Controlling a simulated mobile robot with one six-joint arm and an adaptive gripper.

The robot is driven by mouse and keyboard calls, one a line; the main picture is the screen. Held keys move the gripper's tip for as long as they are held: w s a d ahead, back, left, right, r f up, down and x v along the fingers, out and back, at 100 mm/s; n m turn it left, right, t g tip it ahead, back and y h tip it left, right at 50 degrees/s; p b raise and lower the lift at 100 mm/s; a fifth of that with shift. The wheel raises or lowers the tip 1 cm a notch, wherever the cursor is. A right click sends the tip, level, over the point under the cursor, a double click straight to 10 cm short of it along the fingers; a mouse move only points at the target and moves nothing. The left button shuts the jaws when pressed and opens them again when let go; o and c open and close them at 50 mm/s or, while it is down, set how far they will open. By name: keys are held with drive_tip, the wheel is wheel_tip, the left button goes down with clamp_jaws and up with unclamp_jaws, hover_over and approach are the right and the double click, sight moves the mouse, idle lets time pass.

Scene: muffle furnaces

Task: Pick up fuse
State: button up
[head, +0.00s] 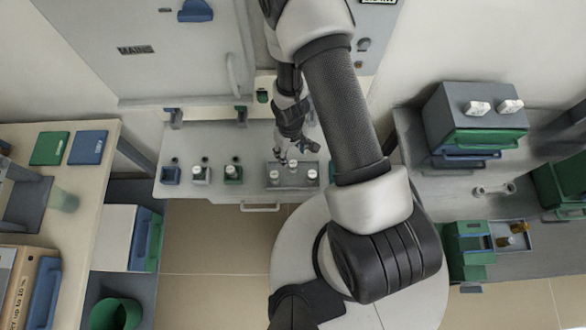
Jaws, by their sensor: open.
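Several small pale cylinders that look like fuses stand in a grey tray (283,187) on the bench below the cabinet. One fuse (273,176) is at the left of the tray, one (293,165) is near the middle and one (312,175) is at the right. My gripper (284,158) points down over the back of the tray, close to the middle and left fuses. It is open and holds nothing that I can see. Whether its fingers touch a fuse is too small to tell. My arm partly covers the right side of the bench.
The cabinet (150,55) marked MAINS rises behind. A side bench (85,190) stands at left. Grey and green boxes (470,110) stand at right. The bench front between holders and tray is clear.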

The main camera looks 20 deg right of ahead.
sight(293, 163)
wheel_tip(293, 163, down, 8)
drive_tip(key=b, duration=0.7)
drive_tip(key=f+b, duration=0.4)
drive_tip(key=f, duration=0.1)
drive_tip(key=shift+w+d+f+b, duration=0.1)
drive_tip(key=shift+d+b, duration=0.2)
drive_tip(key=shift+d, duration=0.1)
drive_tip(key=c, duration=1.2)
drive_tip(key=shift+r, duration=0.2)
